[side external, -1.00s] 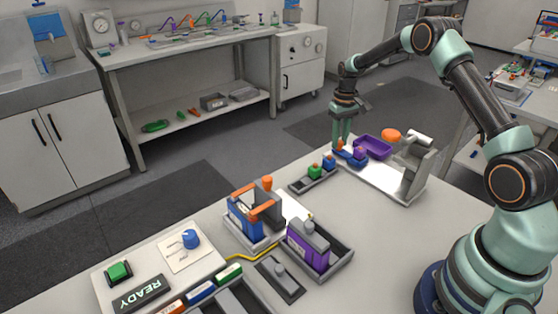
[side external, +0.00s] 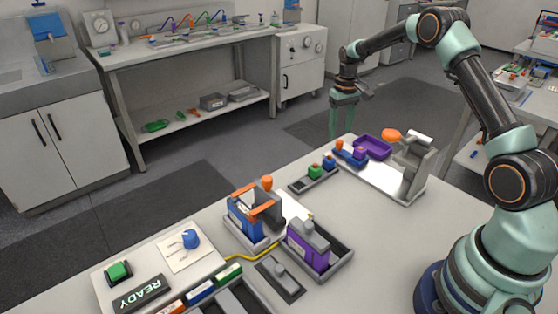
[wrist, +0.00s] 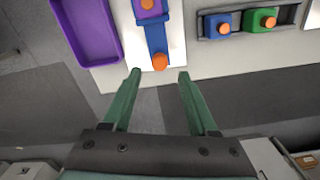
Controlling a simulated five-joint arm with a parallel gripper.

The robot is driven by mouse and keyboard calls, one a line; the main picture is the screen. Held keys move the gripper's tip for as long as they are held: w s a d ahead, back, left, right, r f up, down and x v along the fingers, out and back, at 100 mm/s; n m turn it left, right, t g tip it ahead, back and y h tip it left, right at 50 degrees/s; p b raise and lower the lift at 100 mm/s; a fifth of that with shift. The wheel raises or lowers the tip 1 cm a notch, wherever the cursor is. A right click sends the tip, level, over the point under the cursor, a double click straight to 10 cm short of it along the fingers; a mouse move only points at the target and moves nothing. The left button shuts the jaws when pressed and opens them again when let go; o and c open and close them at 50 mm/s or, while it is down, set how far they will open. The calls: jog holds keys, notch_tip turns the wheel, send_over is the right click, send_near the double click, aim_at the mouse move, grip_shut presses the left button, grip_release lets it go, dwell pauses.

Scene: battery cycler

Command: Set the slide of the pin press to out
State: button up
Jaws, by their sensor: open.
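The pin press has a pale base plate (side external: 385,178) and a grey upright (side external: 412,165) with an orange knob (side external: 391,135) on top. Its blue slide (side external: 351,157) lies on the plate's far end and carries a purple block (side external: 360,152). The slide's orange peg (side external: 339,145) is at its outer end, by the plate's edge. In the wrist view the blue slide (wrist: 156,38) points towards me, with the peg (wrist: 160,62) just beyond and between my fingertips. My gripper (side external: 342,134) is open and empty, apart from the peg and above the bench's far edge.
A purple tray (side external: 373,147) stands close beside the slide. On the other side a grey rack (side external: 303,187) holds a green and a blue block with orange tops. The floor beyond the bench edge is clear.

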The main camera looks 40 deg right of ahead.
notch_tip(320, 180, up, 8)
jog(key=shift+r, duration=0.2)
dwell(0.3)
jog(key=s+a+r+n+t, duration=0.25)
jog(key=s+a+r, duration=0.55)
jog(key=a+r, duration=0.45)
jog(key=s+a+f+t, duration=0.2)
jog(key=s+a, duration=0.6)
jog(key=s, duration=0.4)
jog(key=shift+s+a+f+t, duration=0.25)
jog(key=shift+f+t, duration=0.1)
jog(key=shift+t, duration=0.2)
